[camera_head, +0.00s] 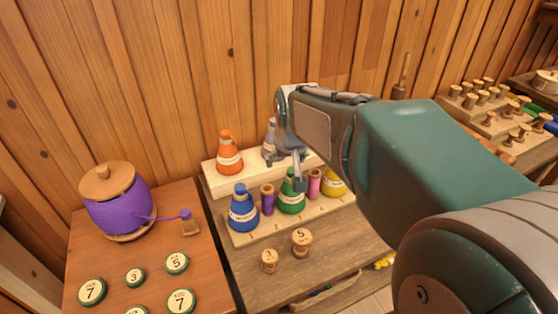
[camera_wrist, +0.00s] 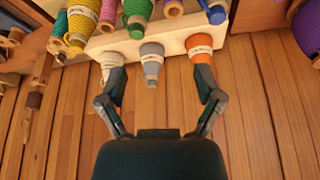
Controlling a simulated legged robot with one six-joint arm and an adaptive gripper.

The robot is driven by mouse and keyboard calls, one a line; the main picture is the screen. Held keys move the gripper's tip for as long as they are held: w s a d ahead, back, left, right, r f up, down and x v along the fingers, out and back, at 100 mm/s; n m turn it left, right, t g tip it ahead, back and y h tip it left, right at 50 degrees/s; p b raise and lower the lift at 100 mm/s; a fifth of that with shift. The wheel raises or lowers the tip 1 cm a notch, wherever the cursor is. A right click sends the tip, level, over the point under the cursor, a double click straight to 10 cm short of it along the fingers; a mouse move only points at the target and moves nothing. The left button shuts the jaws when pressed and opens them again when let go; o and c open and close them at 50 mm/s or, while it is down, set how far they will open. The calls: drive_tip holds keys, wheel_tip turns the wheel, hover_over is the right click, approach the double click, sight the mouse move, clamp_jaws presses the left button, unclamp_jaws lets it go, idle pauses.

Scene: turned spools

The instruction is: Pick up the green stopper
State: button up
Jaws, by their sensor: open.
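The green stopper (camera_head: 290,174) tops a green thread-wound cone (camera_head: 291,200) in the front row of a pale stepped rack. In the wrist view the stopper (camera_wrist: 137,32) shows near the top, beyond the gripper's fingers. My gripper (camera_wrist: 160,82) is open and empty, its fingers spread wide with the grey cone (camera_wrist: 152,52) in the gap between them as seen. In the head view my gripper (camera_head: 287,165) hangs over the rack, and one fingertip partly covers the green cone and stopper.
An orange cone (camera_head: 229,155) stands in the back row. Blue (camera_head: 243,210) and yellow (camera_head: 334,184) cones, with purple (camera_head: 267,199) and pink (camera_head: 314,183) spools, flank the green cone. Two numbered spools stand before the rack. A purple pot (camera_head: 117,203) is on the left table.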

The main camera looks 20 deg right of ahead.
drive_tip(key=m, duration=0.1)
approach(292, 170)
drive_tip(key=r, duration=0.1)
drive_tip(key=x, duration=1)
drive_tip(key=shift+f, duration=0.35)
drive_tip(key=c, duration=0.8)
